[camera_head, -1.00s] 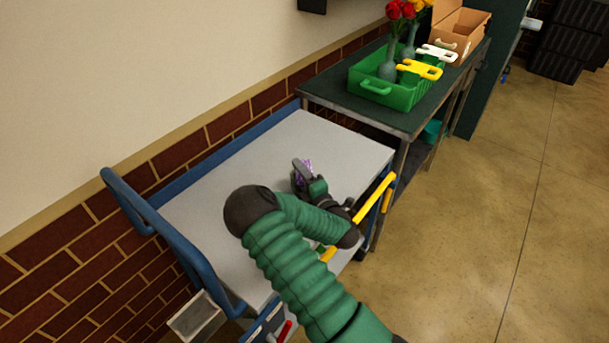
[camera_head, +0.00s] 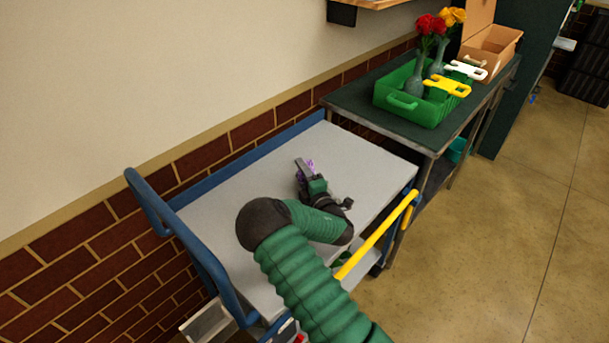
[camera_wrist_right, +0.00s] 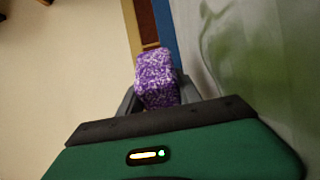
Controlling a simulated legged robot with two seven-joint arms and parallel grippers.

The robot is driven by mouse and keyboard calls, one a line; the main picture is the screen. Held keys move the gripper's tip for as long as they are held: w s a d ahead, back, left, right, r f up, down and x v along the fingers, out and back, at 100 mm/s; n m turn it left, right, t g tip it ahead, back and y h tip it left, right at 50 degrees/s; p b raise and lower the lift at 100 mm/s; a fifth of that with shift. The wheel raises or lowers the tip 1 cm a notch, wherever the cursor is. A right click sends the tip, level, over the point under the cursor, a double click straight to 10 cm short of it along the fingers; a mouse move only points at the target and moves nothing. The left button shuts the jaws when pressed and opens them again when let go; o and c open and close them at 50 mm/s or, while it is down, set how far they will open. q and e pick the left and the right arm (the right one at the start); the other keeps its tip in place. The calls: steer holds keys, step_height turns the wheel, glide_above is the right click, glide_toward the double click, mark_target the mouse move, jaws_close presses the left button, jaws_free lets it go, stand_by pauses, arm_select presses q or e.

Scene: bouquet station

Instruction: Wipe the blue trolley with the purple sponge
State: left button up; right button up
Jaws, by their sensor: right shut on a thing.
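The blue trolley has a blue frame and handle (camera_head: 190,225) and a pale grey top (camera_head: 350,150). It stands along the brick wall in the head view. My right gripper (camera_head: 304,170) is over the middle of the trolley top, shut on the purple sponge (camera_head: 311,165). The speckled purple sponge also shows between the fingers in the right wrist view (camera_wrist_right: 157,80). Whether the sponge touches the top cannot be told. My green right arm hides the near part of the top. My left gripper is not in view.
A yellow bar (camera_head: 375,237) runs along the trolley's near right side. A dark table (camera_head: 365,98) beyond the trolley carries a green crate (camera_head: 430,108), vases of flowers and a cardboard box (camera_head: 490,50). The brick wall (camera_head: 85,255) borders the trolley's far side. Floor on the right is clear.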

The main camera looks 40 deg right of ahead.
steer(key=shift+d, duration=1.05)
steer(key=shift+s+d, duration=0.1)
steer(key=shift+s, duration=0.1)
steer(key=shift+s+d+r+p, duration=0.15)
steer(key=shift+s+p, duration=0.1)
steer(key=shift+s, duration=1.4)
steer(key=shift+s+d+r+p, duration=0.15)
steer(key=shift+s+p, duration=0.1)
steer(key=shift+s, duration=1.4)
steer(key=shift+s+d+r+p, duration=0.1)
steer(key=shift+s+d+p, duration=0.1)
steer(key=shift+s, duration=1.85)
steer(key=shift+s+d+r+p, duration=0.1)
steer(key=shift+s+p, duration=0.1)
steer(key=shift+s, duration=1.85)
step_height(320, 180, up, 6)
steer(key=p, duration=0.5)
